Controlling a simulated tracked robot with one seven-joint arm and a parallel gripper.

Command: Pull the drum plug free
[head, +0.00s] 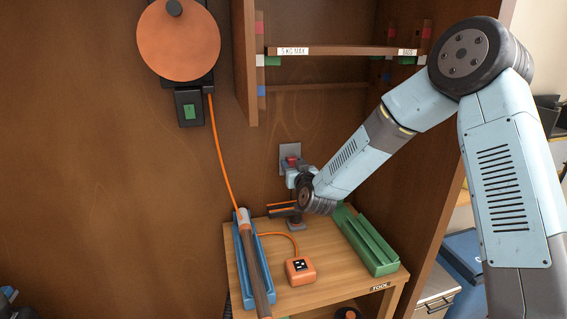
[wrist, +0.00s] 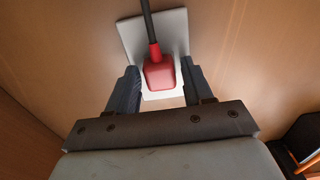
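A red plug (wrist: 159,72) with a dark cable (wrist: 149,25) sits at a pale wall plate (wrist: 175,28). I cannot tell whether this is the drum's plug. In the head view the red plug (head: 293,160) shows small at the grey wall plate (head: 285,151), above the back of the small table. My gripper (wrist: 160,66) has its two dark fingers apart, one on each side of the plug, with a visible gap at each side. My gripper (head: 294,178) is partly hidden by my wrist in the head view.
The table (head: 325,280) holds a blue tray (head: 244,268), an orange socket box (head: 300,270) and a green tray (head: 370,245). A shelf (head: 345,50) juts out above.

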